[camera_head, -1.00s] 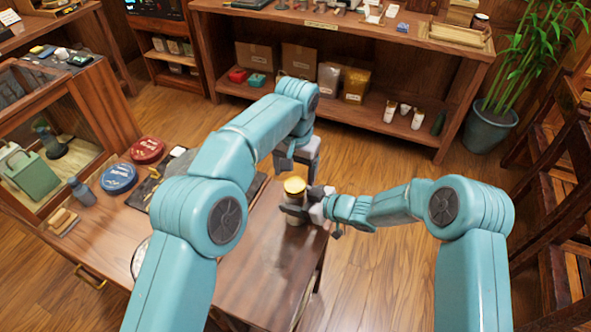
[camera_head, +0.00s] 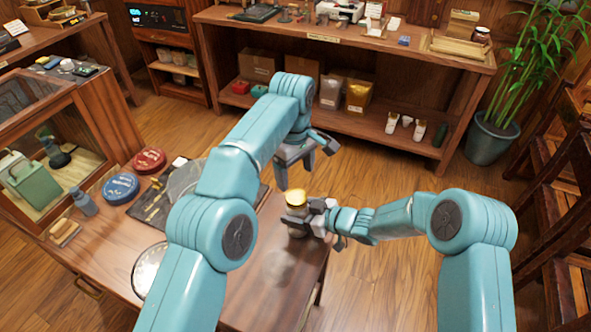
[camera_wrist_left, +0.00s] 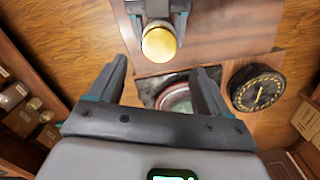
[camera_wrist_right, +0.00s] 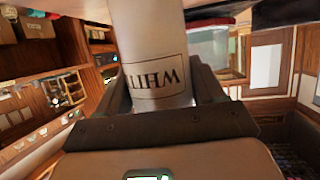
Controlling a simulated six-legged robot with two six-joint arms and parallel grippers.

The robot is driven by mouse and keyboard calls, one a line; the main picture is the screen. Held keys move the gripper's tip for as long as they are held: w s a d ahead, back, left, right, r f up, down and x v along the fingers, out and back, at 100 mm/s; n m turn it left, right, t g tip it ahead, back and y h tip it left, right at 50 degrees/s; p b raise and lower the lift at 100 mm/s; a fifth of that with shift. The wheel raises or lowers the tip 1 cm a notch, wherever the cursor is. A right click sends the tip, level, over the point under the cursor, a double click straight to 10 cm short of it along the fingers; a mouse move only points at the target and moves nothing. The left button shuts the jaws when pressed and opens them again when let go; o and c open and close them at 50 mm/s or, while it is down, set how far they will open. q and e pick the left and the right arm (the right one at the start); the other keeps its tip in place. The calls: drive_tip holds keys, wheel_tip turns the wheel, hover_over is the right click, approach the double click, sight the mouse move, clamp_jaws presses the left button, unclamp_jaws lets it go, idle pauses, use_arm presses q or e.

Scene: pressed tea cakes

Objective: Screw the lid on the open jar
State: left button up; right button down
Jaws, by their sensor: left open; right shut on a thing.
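A jar (camera_head: 297,225) stands upright near the table's right edge, with a gold lid (camera_head: 295,197) on its mouth. I cannot tell how tightly the lid sits. My right gripper (camera_head: 305,217) is shut around the jar's body from the right. In the right wrist view the jar (camera_wrist_right: 155,60) fills the jaws, its printed label upside down. My left gripper (camera_head: 297,172) is open and empty, above the lid and apart from it. In the left wrist view the gold lid (camera_wrist_left: 159,44) lies beyond the fingertips.
The wooden table (camera_head: 250,290) is bare around its front right part. A dark tray (camera_head: 155,200), a blue tin (camera_head: 121,187), a red tin (camera_head: 149,160) and a round dial (camera_wrist_left: 258,88) are further left. A glass display case (camera_head: 60,140) stands at the far left.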

sight(296, 197)
use_arm(q)
drive_tip(key=shift+d+f, duration=0.1)
drive_tip(key=shift+f, duration=3.9)
